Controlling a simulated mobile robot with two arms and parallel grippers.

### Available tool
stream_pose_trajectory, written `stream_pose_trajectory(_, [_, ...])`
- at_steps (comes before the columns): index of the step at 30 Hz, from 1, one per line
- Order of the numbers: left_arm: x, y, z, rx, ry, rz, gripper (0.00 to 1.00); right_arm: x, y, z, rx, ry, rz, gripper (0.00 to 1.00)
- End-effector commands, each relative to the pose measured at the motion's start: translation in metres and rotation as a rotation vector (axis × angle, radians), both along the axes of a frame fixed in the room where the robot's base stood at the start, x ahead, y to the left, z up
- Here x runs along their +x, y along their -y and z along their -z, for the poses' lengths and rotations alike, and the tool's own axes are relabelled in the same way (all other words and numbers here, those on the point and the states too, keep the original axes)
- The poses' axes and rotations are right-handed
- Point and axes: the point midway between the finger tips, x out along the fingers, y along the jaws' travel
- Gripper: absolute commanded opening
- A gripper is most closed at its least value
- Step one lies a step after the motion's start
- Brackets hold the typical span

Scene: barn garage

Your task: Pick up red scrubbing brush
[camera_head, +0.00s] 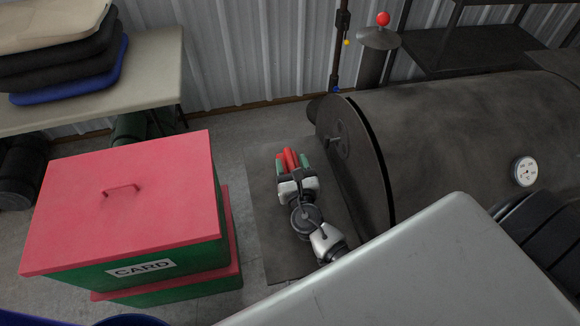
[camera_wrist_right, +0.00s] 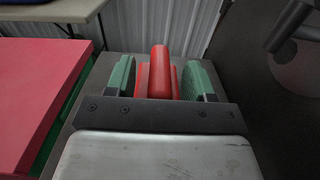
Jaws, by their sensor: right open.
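The red scrubbing brush (camera_head: 291,157) is at the far end of the grey side shelf (camera_head: 270,225), beside the large dark barrel smoker. In the right wrist view the brush (camera_wrist_right: 159,72) shows a rounded red handle above a wider red base. My right gripper (camera_head: 292,163) is open, with its two green-padded fingers on either side of the brush. In the right wrist view the fingers (camera_wrist_right: 161,78) stand close to the base on both sides, and I cannot tell whether either touches it. The gripper body hides the near part of the brush. My left gripper is not in view.
The dark smoker (camera_head: 440,140) stands close on the right of my arm. Red-lidded green boxes (camera_head: 130,200) are stacked on the left. A corrugated metal wall (camera_head: 250,50) closes the back.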

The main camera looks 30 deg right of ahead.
Motion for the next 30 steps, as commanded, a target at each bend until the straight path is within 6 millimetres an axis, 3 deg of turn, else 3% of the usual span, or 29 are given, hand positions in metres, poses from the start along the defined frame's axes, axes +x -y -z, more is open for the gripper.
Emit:
stream_pose_trajectory(5, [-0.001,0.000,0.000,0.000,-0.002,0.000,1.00,0.000,0.000,0.000,0.000,-0.001,0.000,0.52])
stream_pose_trajectory(15, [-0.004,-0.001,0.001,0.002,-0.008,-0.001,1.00,-0.001,0.000,0.000,0.000,-0.001,0.000,0.00])
stream_pose_trajectory(23, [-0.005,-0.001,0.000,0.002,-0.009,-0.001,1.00,0.000,0.000,-0.002,0.001,0.001,0.000,0.00])
stream_pose_trajectory(26, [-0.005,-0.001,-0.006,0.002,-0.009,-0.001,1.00,0.000,0.000,-0.013,0.004,0.002,0.001,0.00])
stream_pose_trajectory(30, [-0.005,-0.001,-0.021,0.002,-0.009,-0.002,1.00,-0.001,0.000,-0.041,0.005,0.002,0.001,0.00])
